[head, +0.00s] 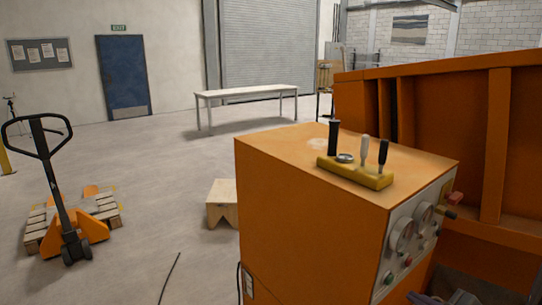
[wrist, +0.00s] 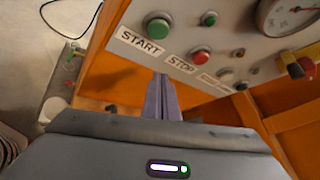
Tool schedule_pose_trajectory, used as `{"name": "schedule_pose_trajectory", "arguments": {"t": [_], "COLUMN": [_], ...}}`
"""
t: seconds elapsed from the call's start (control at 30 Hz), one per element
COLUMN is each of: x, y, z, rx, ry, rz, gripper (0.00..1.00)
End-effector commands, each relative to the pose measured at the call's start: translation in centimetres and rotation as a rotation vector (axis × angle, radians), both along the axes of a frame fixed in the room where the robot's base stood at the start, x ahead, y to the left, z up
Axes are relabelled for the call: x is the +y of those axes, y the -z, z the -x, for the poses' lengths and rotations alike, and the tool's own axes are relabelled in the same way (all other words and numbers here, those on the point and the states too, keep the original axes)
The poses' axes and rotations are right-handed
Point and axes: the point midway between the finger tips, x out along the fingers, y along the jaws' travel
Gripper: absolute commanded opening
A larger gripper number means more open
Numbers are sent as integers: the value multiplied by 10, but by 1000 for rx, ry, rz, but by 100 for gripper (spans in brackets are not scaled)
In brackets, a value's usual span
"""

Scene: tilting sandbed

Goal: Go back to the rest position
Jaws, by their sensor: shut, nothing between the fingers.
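My gripper (wrist: 160,97) is shut and empty in the wrist view, its two purple-grey fingers pressed together. It points toward the lower edge of a grey control panel (wrist: 245,48), just below the START and STOP labels. I cannot tell whether it touches anything there. A green button (wrist: 157,27) sits above START and a red button (wrist: 201,55) above STOP. In the head view only part of my gripper (head: 425,299) shows at the bottom right edge, in front of the orange control cabinet (head: 310,220).
A yellow lever block (head: 355,173) stands on the cabinet's top. A large orange ribbed wall (head: 455,120) rises behind it. A wooden step (head: 222,205), a pallet jack (head: 68,225) and a white table (head: 247,93) stand on the left. Open floor lies between them.

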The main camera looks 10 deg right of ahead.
Motion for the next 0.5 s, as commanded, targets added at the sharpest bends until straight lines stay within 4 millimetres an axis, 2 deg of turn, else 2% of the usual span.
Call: {"name": "schedule_pose_trajectory", "arguments": {"t": [0.2,0.5], "x": [63,142], "y": [1,1], "z": [8,35], "rx": [99,227], "ry": [-279,-685], "rz": [134,371], "gripper": [0,0]}}
